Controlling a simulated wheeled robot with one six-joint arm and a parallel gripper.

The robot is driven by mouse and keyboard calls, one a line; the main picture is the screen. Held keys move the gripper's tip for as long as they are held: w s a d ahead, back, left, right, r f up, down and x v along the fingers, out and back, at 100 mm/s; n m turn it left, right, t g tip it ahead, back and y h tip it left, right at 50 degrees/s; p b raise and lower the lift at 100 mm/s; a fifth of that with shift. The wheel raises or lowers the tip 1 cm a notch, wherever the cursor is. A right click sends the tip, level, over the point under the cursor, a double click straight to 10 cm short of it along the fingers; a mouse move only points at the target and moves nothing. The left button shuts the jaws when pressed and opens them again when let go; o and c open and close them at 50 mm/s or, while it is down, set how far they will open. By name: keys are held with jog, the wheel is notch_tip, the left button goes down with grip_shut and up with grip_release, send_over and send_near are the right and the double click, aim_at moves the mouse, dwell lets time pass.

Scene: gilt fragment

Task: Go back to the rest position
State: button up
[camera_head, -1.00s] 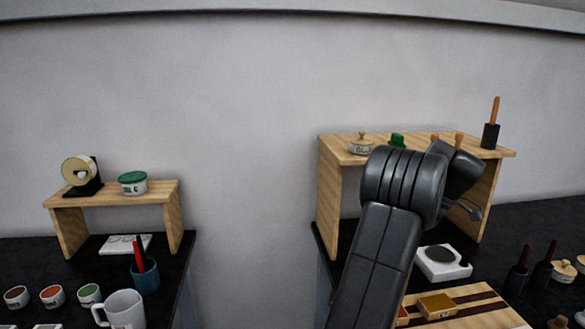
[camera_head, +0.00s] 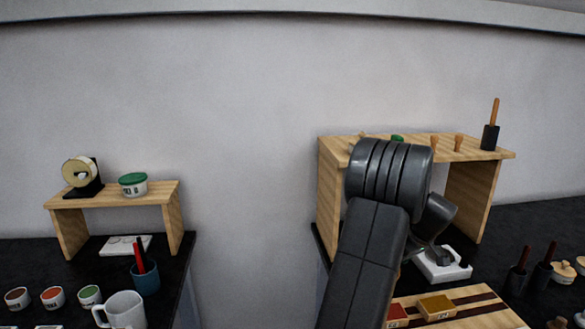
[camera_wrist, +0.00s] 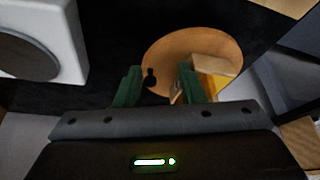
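My gripper shows in the wrist view (camera_wrist: 160,85) as two green fingers standing apart with nothing clearly held between them. Beyond the fingers lies a round brown wooden disc (camera_wrist: 165,52) with a yellow-topped wooden block (camera_wrist: 212,68) at its right side. In the head view my dark arm rises in front of the right-hand wooden shelf and bends down. The gripper end is near the white square block with a dark round top (camera_head: 447,270), and its fingers cannot be made out there. This block seems to show at the left of the wrist view (camera_wrist: 70,40).
The right shelf (camera_head: 327,190) carries wooden-handled tools and a dark holder (camera_head: 490,137). A wooden tray (camera_head: 475,310) holds small coloured boxes in front. Left are a small shelf (camera_head: 70,230), mug (camera_head: 122,310), blue cup (camera_head: 146,280) and paint pots. Bare wall lies between the shelves.

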jog(key=shift+s+a+m+h, duration=0.2)
jog(key=shift+s+m+h, duration=0.15)
jog(key=shift+m, duration=0.45)
jog(key=shift+r+p, duration=0.1)
jog(key=shift+p, duration=0.2)
